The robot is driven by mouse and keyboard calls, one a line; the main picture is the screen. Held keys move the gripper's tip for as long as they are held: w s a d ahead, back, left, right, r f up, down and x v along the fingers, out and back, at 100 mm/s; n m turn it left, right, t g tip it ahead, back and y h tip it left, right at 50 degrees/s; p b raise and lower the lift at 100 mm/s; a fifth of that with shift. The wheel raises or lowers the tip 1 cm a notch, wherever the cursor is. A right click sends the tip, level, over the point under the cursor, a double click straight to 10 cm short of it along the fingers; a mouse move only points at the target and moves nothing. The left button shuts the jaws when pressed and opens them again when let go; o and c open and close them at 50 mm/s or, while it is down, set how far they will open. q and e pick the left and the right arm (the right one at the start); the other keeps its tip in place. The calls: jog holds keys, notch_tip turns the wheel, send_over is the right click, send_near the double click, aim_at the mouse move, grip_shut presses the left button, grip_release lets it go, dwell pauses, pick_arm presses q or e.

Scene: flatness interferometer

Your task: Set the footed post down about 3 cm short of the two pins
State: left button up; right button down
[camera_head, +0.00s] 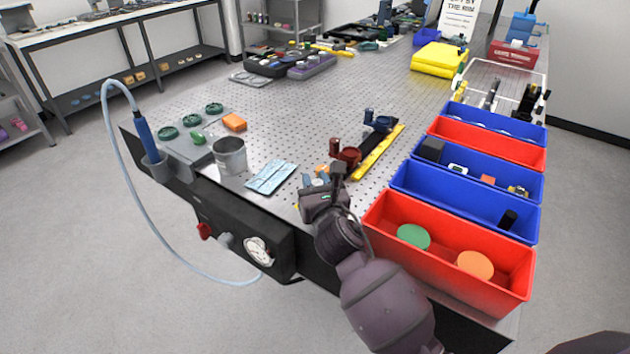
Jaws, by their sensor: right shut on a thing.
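My right gripper (317,181) is at the near edge of the perforated metal table, reached by my arm from the lower right. It is shut on a small orange piece (322,177), which I take to be the footed post. My gripper hides most of it, so its foot and its height above the table cannot be told. Beyond it stand a dark red upright piece (335,147) and a dark red round piece (349,156). I cannot make out the two pins for certain. My left gripper is not in view.
A black bar with a yellow strip (378,153) lies right of the red pieces; dark blue pieces (383,123) stand by it. Red and blue bins (448,222) line the right side. Left are a light blue packet (270,177) and metal cup (229,156). The table's middle is clear.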

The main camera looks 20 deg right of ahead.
jog(key=shift+f, duration=0.45)
jog(key=c, duration=0.8)
grip_release()
jog(key=shift+c, duration=0.2)
jog(key=shift+s, duration=0.15)
jog(key=s, duration=1)
jog(key=shift+s+a, duration=0.25)
jog(key=shift+s, duration=0.05)
